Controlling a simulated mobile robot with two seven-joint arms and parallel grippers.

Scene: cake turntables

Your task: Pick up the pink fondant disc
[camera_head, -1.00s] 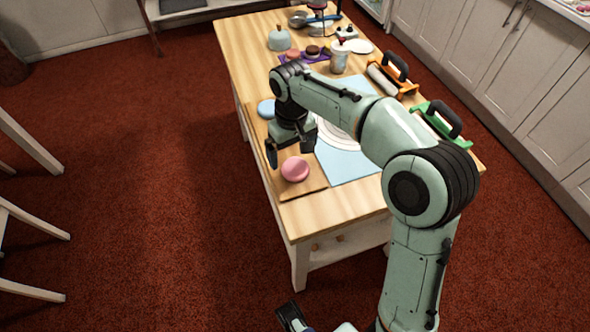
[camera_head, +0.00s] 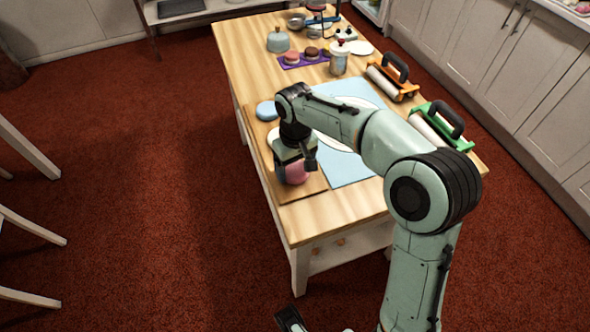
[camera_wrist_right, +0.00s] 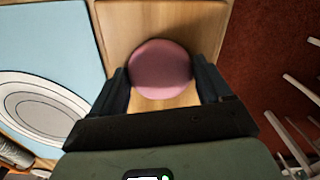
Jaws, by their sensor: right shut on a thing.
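The pink fondant disc (camera_head: 298,173) is at the near end of a wooden board (camera_head: 310,190) on the table. My right gripper (camera_head: 296,165) is down over it, pointing downward, and hides part of it. In the right wrist view the pink disc (camera_wrist_right: 160,68) lies between the two dark fingers of my right gripper (camera_wrist_right: 163,85), which is shut on it. The disc appears to be still at board height. A dark part at the bottom edge of the head view looks like my left gripper (camera_head: 290,318); its fingers cannot be made out.
A blue disc (camera_head: 266,110) and a partly hidden white disc (camera_head: 276,142) lie farther along the board. A light blue mat (camera_head: 345,172) with a white round turntable is to the right. Rollers with green (camera_head: 441,128) and orange (camera_head: 397,78) frames stand along the right edge.

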